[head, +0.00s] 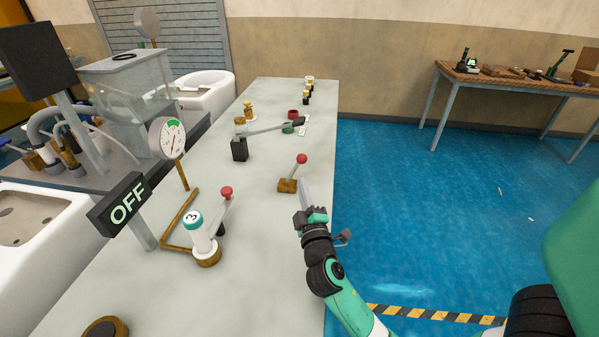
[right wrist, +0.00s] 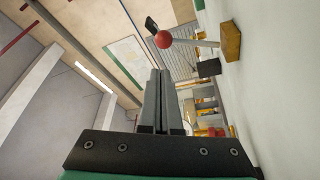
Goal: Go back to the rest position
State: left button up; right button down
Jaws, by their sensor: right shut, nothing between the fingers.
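My right gripper (head: 304,192) is over the right edge of the long grey counter in the head view, just in front of a red-knobbed lever. In the right wrist view its two fingers (right wrist: 161,75) are pressed together with nothing between them. The lever's red knob (head: 302,158) stands up at a tilt from its brass base (head: 287,186), apart from the fingers. The knob (right wrist: 163,40) and base (right wrist: 231,42) also show in the right wrist view. My left gripper is not in view.
A black block (head: 239,149) and small bottles stand farther back. Blue floor (head: 420,220) lies open at right, before a wooden table (head: 510,79).

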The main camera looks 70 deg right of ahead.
jog(key=shift+s+a+f, duration=0.1)
jog(key=shift+s+a, duration=0.25)
jog(key=shift+a, duration=0.25)
jog(key=w+a+r+m+t+y+p, duration=0.1)
jog(key=w+a+r+t+p, duration=0.3)
jog(key=r, duration=0.6)
jog(key=w+a+r+m+t+p, duration=0.1)
jog(key=w+a+r+t, duration=0.3)
jog(key=r, duration=0.6)
jog(key=w+a+r+y+p, duration=0.1)
jog(key=w+a+r+p, duration=0.1)
jog(key=a+r, duration=0.55)
jog(key=s+a+r+n+t+y+p, duration=0.1)
jog(key=s+a+r+t+y, duration=0.3)
jog(key=a+r+y, duration=0.55)
jog(key=s+a+r+n+t+y+p, duration=0.1)
jog(key=a+r+t+y, duration=0.5)
jog(key=r, duration=0.6)
notch_tip(320, 180, up, 37)
jog(key=a+y+p, duration=0.1)
jog(key=y+p, duration=0.1)
jog(key=p, duration=3.6)
jog(key=shift+w+a+r, duration=0.15)
jog(key=shift+w+a, duration=0.05)
